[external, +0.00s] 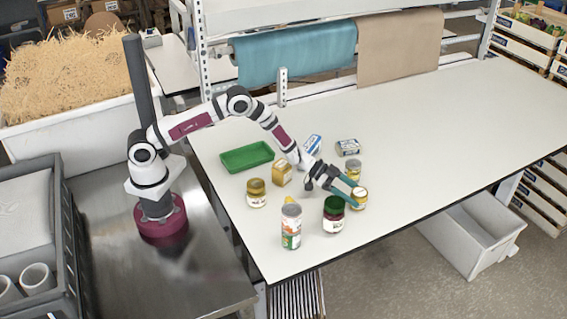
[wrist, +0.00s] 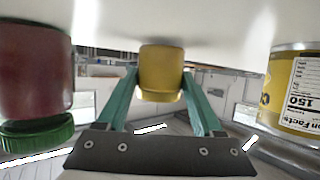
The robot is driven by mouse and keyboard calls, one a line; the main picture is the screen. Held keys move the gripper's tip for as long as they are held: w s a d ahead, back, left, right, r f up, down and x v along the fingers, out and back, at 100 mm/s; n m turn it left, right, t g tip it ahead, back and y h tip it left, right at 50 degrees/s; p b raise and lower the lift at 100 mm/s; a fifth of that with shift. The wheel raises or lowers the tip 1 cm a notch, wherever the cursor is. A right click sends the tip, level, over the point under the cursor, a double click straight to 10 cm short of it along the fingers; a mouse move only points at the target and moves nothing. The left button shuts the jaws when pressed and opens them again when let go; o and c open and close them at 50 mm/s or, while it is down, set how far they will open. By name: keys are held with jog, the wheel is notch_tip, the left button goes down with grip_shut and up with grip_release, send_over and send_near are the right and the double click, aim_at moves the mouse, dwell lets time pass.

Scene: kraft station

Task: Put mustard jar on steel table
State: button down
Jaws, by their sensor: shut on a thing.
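The mustard jar (external: 360,201), yellow with a pale label, stands on the white table and looks upright. My gripper (external: 351,191) reaches it from the left, with its green fingers shut around it. In the wrist view, which is upside down, the yellow jar (wrist: 161,70) sits between both fingertips of my gripper (wrist: 160,80). Its lower end appears at or very near the white tabletop; any gap cannot be told. The steel table (external: 195,272) is at the lower left, under my arm's base.
A red jar with green lid (external: 334,216) and a yellow can (external: 353,169) flank my gripper. A tall can (external: 291,228), another yellow jar (external: 257,194), small boxes and a green tray (external: 246,157) stand nearby. A grey crate (external: 72,225) edges the steel table.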

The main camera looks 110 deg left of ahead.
jog(key=shift+f, duration=0.15)
jog(key=shift+c, duration=0.2)
grip_release()
jog(key=shift+f, duration=0.1)
